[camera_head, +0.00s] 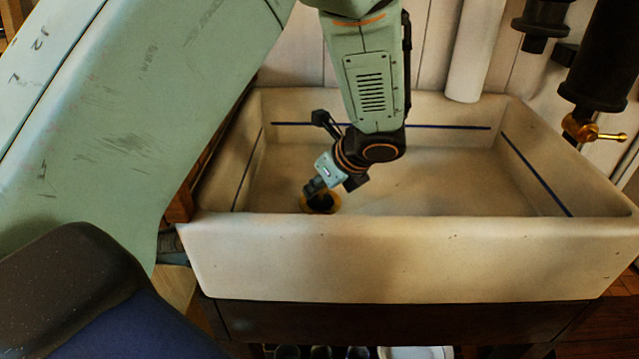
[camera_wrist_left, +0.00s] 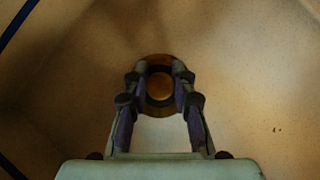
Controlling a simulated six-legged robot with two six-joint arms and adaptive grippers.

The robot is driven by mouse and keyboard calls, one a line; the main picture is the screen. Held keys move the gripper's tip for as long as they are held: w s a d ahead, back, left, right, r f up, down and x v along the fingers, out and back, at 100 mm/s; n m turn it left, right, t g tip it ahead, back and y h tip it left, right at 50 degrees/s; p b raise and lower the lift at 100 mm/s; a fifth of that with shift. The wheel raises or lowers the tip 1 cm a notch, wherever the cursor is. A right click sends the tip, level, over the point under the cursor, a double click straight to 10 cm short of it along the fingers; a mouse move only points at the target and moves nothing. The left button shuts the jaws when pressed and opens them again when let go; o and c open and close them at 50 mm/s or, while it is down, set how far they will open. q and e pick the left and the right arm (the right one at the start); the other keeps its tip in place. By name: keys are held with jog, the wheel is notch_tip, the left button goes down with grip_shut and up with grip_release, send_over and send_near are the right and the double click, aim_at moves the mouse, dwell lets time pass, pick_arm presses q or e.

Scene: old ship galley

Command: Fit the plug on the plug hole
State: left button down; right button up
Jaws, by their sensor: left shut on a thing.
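My left gripper (camera_head: 316,190) reaches down into the white sink, low over the plug hole (camera_head: 332,210) near the front left of the basin. In the left wrist view the gripper (camera_wrist_left: 159,78) has its two fingers shut on the sides of the plug (camera_wrist_left: 160,88), a round piece with a brass-coloured middle and a dark ring. The brass rim of the plug hole (camera_wrist_left: 155,58) shows around and behind it. The plug looks roughly centred over the hole. I cannot tell whether it is seated or just above. In the head view the fingers partly hide the hole. My right gripper is out of view.
The sink (camera_head: 400,255) has raised walls on all sides with a blue line inside. The basin floor to the right is clear.

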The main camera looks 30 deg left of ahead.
pick_arm(q)
jog(key=shift+f, duration=0.15)
jog(key=c, duration=1)
grip_release()
jog(key=shift+c, duration=0.2)
notch_tip(320, 180, up, 10)
jog(key=shift+r, duration=0.1)
